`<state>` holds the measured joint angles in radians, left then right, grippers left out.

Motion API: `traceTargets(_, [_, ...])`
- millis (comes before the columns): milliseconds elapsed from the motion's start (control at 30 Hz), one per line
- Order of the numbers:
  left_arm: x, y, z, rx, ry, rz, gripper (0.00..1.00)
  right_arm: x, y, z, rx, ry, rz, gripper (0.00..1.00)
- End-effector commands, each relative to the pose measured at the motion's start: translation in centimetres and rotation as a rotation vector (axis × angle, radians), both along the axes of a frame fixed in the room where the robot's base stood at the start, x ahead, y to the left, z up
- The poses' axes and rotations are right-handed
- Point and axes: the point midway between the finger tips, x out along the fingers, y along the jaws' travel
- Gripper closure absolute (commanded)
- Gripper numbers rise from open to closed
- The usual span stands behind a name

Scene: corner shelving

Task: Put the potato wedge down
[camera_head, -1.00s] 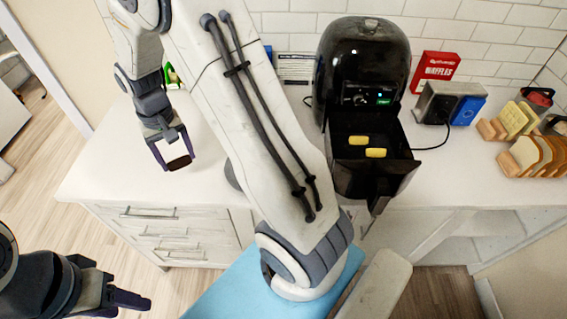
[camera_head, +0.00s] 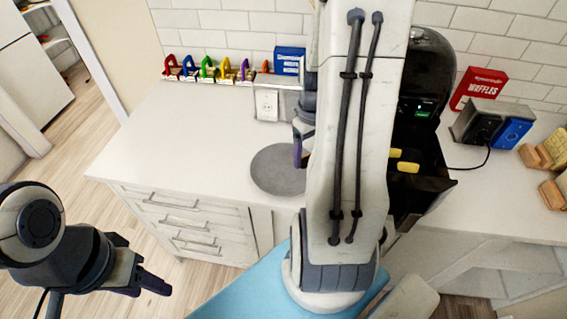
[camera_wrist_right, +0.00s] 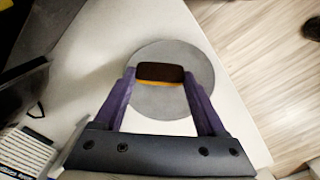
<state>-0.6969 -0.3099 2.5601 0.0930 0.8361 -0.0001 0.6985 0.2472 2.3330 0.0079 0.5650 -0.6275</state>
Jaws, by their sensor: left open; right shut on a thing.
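My right gripper (camera_wrist_right: 160,74) is shut on the potato wedge (camera_wrist_right: 160,71), which looks dark brown with a yellow-orange edge in the right wrist view. The wedge appears in front of a round grey disc (camera_wrist_right: 172,104) on the counter; its height above the disc is hard to tell. In the head view the disc (camera_head: 272,172) lies left of my right arm, and a purple finger of the right gripper (camera_head: 298,150) shows at its right side. The wedge is hidden there. My left gripper (camera_head: 148,284) is open and empty, low at the left, away from the counter.
A black air fryer (camera_head: 430,80) stands behind my right arm, its open basket (camera_head: 428,190) holding two yellow pieces (camera_head: 407,167). A toaster (camera_head: 480,122) and a red waffle box (camera_head: 478,88) are at the right. The white counter (camera_head: 170,135) left of the disc is clear.

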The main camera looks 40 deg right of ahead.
Motion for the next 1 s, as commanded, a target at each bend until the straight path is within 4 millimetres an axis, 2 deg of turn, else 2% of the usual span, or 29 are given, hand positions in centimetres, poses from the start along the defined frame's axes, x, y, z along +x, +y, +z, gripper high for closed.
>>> traceTargets(33, [0.0,0.0,0.5,0.0,0.0,0.0,0.5,1.2,0.5,-0.7,0.003,0.005,0.008,0.78])
traceTargets(200, [0.0,0.0,1.3,0.0,0.0,0.001,0.5,4.9,1.4,-2.9,0.002,0.005,0.005,0.78])
traceTargets(367, [0.0,0.0,1.7,0.0,0.0,0.001,0.5,7.0,1.9,-4.2,0.0,0.001,0.0,0.78])
traceTargets(500, [0.0,0.0,1.9,0.0,0.0,0.001,0.5,7.5,2.0,-4.9,0.0,0.001,-0.001,0.78])
traceTargets(800, [0.0,0.0,2.7,0.0,0.0,0.002,0.5,7.5,2.0,-8.5,0.0,0.001,-0.002,0.78])
traceTargets(1000, [0.0,0.0,2.7,0.0,0.0,0.002,0.5,7.5,2.0,-8.6,-0.001,-0.001,-0.002,0.78])
